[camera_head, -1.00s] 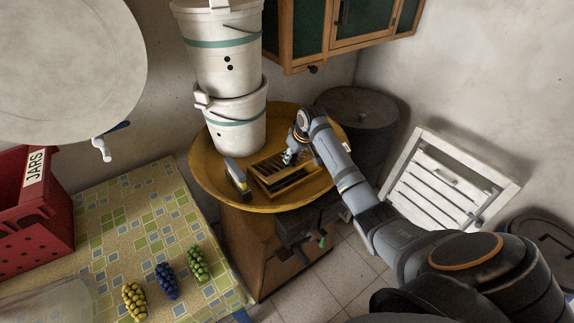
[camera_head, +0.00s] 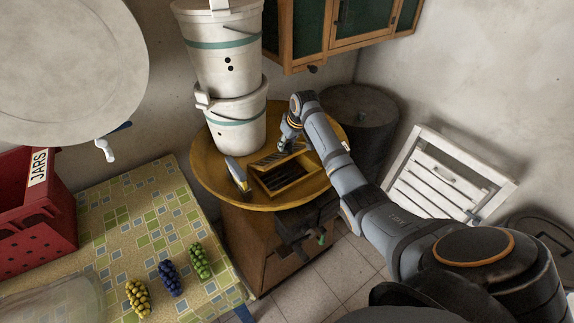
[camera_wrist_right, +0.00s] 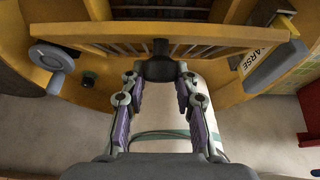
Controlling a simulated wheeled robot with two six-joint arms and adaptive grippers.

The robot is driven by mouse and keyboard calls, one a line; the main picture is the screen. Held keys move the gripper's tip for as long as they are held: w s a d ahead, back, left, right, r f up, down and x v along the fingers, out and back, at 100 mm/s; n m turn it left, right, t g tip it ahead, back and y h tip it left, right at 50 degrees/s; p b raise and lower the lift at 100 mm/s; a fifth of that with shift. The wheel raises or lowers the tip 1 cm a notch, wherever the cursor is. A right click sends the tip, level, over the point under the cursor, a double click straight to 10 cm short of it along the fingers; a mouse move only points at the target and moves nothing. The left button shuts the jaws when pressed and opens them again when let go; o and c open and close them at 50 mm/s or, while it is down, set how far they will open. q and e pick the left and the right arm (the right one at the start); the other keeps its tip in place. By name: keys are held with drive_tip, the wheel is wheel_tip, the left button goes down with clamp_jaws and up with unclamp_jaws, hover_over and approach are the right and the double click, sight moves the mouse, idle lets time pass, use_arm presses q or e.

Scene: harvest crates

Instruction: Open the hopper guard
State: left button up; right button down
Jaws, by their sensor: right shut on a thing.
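The hopper guard (camera_head: 268,160), a slatted grille, sits at the back of the rectangular opening in the round yellow hopper tray (camera_head: 215,180). It looks raised or shifted back, and the dark opening (camera_head: 287,178) shows in front of it. In the right wrist view the guard's slats (camera_wrist_right: 115,48) run across the top, with a black knob (camera_wrist_right: 159,66) at their middle edge. My right gripper (camera_head: 284,146) is shut on that knob; its fingers (camera_wrist_right: 159,78) flank it in the wrist view. My left gripper is not in view.
Stacked white buckets (camera_head: 228,60) stand close behind the tray. A grey lever (camera_head: 237,175) is at the tray's left. A tiled table (camera_head: 130,225) holds grape bunches (camera_head: 170,278) and a red crate (camera_head: 35,230). A white folding chair (camera_head: 440,175) leans at the right.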

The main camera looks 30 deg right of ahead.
drive_tip(key=shift+w+a+r, duration=0.1)
drive_tip(key=shift+w+r, duration=0.3)
drive_tip(key=shift+w, duration=0.2)
drive_tip(key=shift+w+a+r, duration=0.1)
drive_tip(key=shift+w+r, duration=0.3)
drive_tip(key=shift+w, duration=0.2)
drive_tip(key=shift+w+a+r+b, duration=0.1)
drive_tip(key=shift+w+r+b, duration=0.2)
drive_tip(key=shift+w, duration=0.35)
drive_tip(key=shift+w+r+b, duration=0.15)
drive_tip(key=shift+w+b, duration=0.3)
drive_tip(key=shift+w, duration=0.15)
drive_tip(key=shift+w+a+r+b, duration=0.1)
drive_tip(key=shift+w+r+b, duration=0.2)
drive_tip(key=shift+w, duration=0.35)
drive_tip(key=c, duration=1.4)
unclamp_jaws()
drive_tip(key=shift+d+f, duration=0.1)
drive_tip(key=o, duration=0.5)
drive_tip(key=shift+w+f, duration=0.15)
drive_tip(key=shift+w, duration=0.05)
drive_tip(key=shift+c, duration=0.2)
drive_tip(key=shift+s, duration=0.15)
